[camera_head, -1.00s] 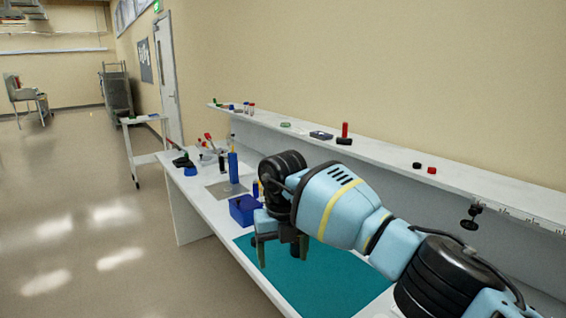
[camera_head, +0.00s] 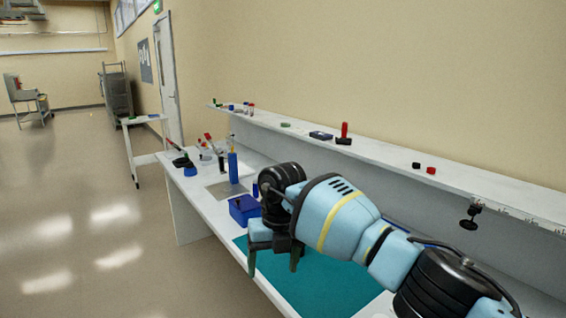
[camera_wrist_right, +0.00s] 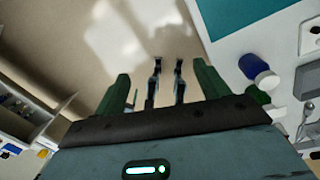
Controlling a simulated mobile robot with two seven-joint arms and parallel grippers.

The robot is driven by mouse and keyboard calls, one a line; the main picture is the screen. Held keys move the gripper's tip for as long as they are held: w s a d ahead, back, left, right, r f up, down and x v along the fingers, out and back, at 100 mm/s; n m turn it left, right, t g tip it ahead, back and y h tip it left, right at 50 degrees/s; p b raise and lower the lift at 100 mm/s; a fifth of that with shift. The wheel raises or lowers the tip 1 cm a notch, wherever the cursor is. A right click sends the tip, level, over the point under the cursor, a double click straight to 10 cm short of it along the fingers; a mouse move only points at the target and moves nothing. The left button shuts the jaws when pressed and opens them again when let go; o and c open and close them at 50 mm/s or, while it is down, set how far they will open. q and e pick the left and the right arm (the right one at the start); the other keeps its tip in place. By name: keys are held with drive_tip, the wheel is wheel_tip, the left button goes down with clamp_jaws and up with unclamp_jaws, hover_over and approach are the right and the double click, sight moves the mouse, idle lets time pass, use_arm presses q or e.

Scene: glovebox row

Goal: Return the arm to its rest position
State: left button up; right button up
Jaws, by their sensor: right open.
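My right arm reaches in from the lower right in the head view. Its gripper (camera_head: 273,262) hangs over the front part of the teal mat (camera_head: 325,288), fingers pointing down and apart. Nothing shows between the fingers. In the wrist view the green fingers of the right gripper (camera_wrist_right: 165,90) are spread wide, with the floor beyond and the teal mat (camera_wrist_right: 245,22) at the upper right. My left gripper is not in view.
A blue bin (camera_head: 243,209) stands on the white bench just beyond the gripper. A blue bottle (camera_head: 233,167) and several small tools stand farther back. A raised shelf (camera_head: 385,157) runs along the wall with small items. The floor (camera_head: 90,220) at left is clear.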

drive_tip(key=s+a+f+m+g+y, duration=0.2)
drive_tip(key=s+a+f+m+y, duration=0.4)
drive_tip(key=s+a+y, duration=0.9)
drive_tip(key=w+d+f+m+t+h, duration=0.1)
drive_tip(key=d+f+m+t+h, duration=0.2)
drive_tip(key=d+f+m+t, duration=0.55)
drive_tip(key=w+d+f+m+t+h, duration=0.1)
drive_tip(key=d+f+m+t+h, duration=0.3)
drive_tip(key=d+m+t, duration=0.75)
drive_tip(key=s+d+f+m+g+h, duration=0.3)
drive_tip(key=s+d+f+m+g, duration=0.1)
drive_tip(key=s+d+f, duration=0.4)
drive_tip(key=s+d+f+m+g+h, duration=0.4)
drive_tip(key=s+d+f+m, duration=0.3)
drive_tip(key=s, duration=0.6)
drive_tip(key=d+f, duration=0.1)
drive_tip(key=d, duration=0.1)
drive_tip(key=shift+s+d+f, duration=0.25)
drive_tip(key=shift+d+f, duration=0.05)
drive_tip(key=shift+d, duration=0.05)
